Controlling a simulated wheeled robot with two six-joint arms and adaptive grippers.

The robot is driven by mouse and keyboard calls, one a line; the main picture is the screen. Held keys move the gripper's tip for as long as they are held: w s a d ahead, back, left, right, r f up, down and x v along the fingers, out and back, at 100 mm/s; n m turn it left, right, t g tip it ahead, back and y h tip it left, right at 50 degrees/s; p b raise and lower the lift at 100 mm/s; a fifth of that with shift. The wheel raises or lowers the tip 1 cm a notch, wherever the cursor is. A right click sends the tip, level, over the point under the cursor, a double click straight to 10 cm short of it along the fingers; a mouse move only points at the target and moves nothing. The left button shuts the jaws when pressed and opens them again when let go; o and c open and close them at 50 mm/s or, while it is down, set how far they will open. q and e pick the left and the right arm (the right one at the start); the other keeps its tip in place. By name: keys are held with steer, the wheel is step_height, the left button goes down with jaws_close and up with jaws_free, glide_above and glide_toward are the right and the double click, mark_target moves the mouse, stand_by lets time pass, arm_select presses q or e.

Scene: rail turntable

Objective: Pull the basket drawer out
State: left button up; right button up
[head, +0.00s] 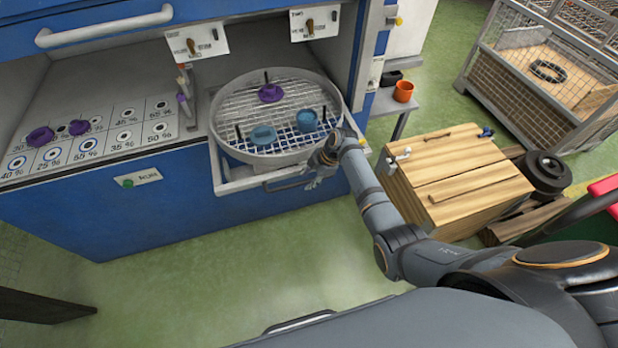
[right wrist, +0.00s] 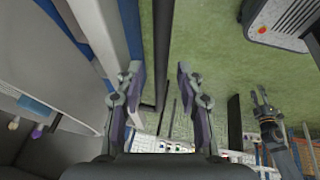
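The basket drawer is a round mesh basket (head: 222,125) on a grey pull-out tray, sticking out from the blue cabinet. A purple piece (head: 270,93) and two blue-teal pieces (head: 263,135) (head: 307,120) lie in it. A dark handle (head: 288,184) runs along the tray's front. My right gripper (head: 321,176) is at the handle's right end. In the right wrist view my right gripper (right wrist: 162,68) has its fingers apart, with the dark handle bar (right wrist: 162,35) between them, nearer the left finger. My left gripper (right wrist: 259,92) shows there, seemingly with its fingers apart, away from the drawer.
A wooden crate (head: 455,180) stands right of the drawer, beside a small table with an orange cup (head: 403,91). A wire-mesh bin (head: 540,75) is at the upper right. A panel with marked percentages (head: 100,135) is left of the basket. Green floor (head: 250,250) before the drawer is clear.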

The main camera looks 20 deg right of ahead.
steer(key=v, duration=1.2)
steer(key=s+d+f+m+t+h, duration=0.1)
steer(key=s+d+m+h, duration=0.15)
steer(key=s+m, duration=0.8)
steer(key=s+d+m+t+h, duration=0.1)
steer(key=s+d+m+h, duration=0.15)
steer(key=s+m, duration=0.8)
steer(key=s+d+f+n+g, duration=0.1)
steer(key=s+f, duration=0.1)
steer(key=f, duration=1.1)
steer(key=s+d+f+n+g, duration=0.1)
steer(key=s+f+n, duration=0.15)
steer(key=f, duration=1.05)
steer(key=s+d+f+b, duration=0.1)
steer(key=s+f, duration=1.6)
steer(key=s, duration=0.2)
steer(key=shift+d+f+m+g, duration=0.2)
steer(key=shift+f+m+g, duration=0.05)
steer(key=shift+m+g, duration=0.2)
